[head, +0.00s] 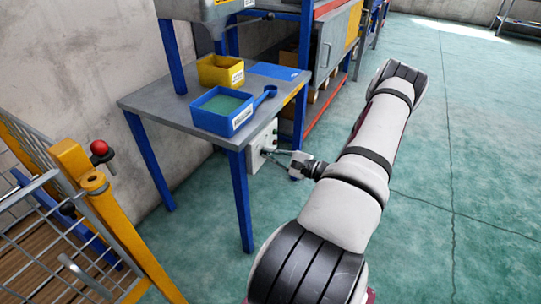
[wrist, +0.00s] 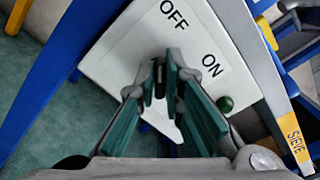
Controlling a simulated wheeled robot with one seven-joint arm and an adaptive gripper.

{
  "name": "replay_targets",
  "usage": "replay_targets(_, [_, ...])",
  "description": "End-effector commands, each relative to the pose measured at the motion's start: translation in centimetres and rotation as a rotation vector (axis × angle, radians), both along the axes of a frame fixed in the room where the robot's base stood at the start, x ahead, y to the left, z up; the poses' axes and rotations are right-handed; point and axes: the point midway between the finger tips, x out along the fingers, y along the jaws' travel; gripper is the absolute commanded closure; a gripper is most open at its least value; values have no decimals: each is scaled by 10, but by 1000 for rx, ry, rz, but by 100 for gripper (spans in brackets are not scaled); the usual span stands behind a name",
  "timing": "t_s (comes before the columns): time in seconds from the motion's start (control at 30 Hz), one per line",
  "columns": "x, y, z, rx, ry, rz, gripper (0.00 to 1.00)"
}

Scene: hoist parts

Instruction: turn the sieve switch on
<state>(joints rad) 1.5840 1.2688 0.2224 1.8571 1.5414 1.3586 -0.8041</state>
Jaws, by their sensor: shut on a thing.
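The sieve switch box (head: 262,146) is a pale panel on the right side of the metal table. In the wrist view, the panel (wrist: 118,62) carries the words OFF at the top and ON to the right. The dark switch lever (wrist: 160,84) is mostly hidden between my fingers. My gripper (wrist: 166,80) is shut on it, with the teal finger pads on both sides; it also shows in the head view at the box's face (head: 283,157). Which word the lever points to cannot be told. A dark green round lamp or button (wrist: 225,104) sits below ON.
The table (head: 150,102) has blue legs and holds a blue bin (head: 206,122), a yellow bin (head: 222,71) and a blue scoop (head: 266,93). A yellow SIEVE label (wrist: 294,138) is on the table edge. A yellow-framed cage (head: 125,232) stands at left. Floor at right is clear.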

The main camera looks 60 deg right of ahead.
Motion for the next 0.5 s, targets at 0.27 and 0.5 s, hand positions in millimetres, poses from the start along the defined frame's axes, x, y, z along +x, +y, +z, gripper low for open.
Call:
replay_targets(0.27, [2,2,-2,-238,-21,3,100])
replay_targets(0.5, [2,3,-4,-466,-40,3,100])
